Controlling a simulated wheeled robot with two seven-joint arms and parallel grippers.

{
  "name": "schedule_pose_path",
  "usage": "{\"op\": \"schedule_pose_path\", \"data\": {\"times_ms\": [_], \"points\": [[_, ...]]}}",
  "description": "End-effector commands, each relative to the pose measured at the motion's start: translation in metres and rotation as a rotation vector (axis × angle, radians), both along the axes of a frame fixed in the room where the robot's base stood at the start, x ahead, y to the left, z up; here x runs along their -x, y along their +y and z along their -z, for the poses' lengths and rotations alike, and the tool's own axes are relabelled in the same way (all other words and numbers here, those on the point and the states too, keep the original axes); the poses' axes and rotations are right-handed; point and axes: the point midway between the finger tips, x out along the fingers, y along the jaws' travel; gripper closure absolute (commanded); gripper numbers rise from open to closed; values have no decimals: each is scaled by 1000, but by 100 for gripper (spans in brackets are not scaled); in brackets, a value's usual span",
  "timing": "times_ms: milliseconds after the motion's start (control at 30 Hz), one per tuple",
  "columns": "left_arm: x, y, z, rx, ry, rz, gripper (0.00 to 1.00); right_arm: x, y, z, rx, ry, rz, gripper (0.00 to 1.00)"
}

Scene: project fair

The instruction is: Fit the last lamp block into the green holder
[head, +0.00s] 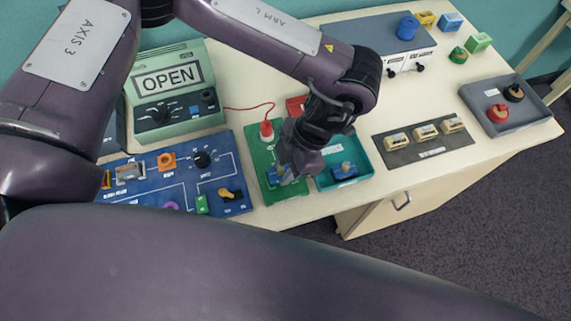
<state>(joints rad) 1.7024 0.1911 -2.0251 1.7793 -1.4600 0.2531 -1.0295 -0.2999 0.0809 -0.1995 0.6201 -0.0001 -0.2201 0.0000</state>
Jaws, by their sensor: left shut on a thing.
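The green holder (293,191) is a flat green board near the front edge of the table, with a red knob at its back end. My left gripper (287,174) reaches down over the front part of it. It is shut on a small bluish block, the lamp block, mostly hidden by the fingers. I cannot tell whether the block touches the holder or is seated in it. A teal tray (366,171) stands just right of the holder, with a blue block (344,171) in it. My right gripper is not in view.
A blue circuit board (150,188) lies left of the holder, below a green case reading OPEN (172,80). A grey panel (424,152) with several cream blocks lies right of the tray. A grey tray (520,122) holds red and black knobs. Bare tabletop lies between.

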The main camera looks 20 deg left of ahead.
Motion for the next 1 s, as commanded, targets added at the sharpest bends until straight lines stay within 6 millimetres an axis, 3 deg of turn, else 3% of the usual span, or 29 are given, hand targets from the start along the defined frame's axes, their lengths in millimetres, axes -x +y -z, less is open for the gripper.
{"op": "schedule_pose_path", "data": {"times_ms": [467, 500, 600, 700, 867, 1000], "points": [[0, 0, 6, 0, 0, 0, 96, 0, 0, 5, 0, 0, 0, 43], [0, 0, 6, 0, 0, 0, 71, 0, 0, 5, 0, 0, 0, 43], [0, 0, 6, 0, 0, 0, 58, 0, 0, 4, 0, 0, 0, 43], [0, 0, 6, 0, 0, 0, 48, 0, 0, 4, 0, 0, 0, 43], [0, 0, 6, 0, 0, 0, 48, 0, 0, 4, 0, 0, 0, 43], [0, 0, 6, 0, 0, 0, 31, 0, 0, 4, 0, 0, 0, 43]]}}
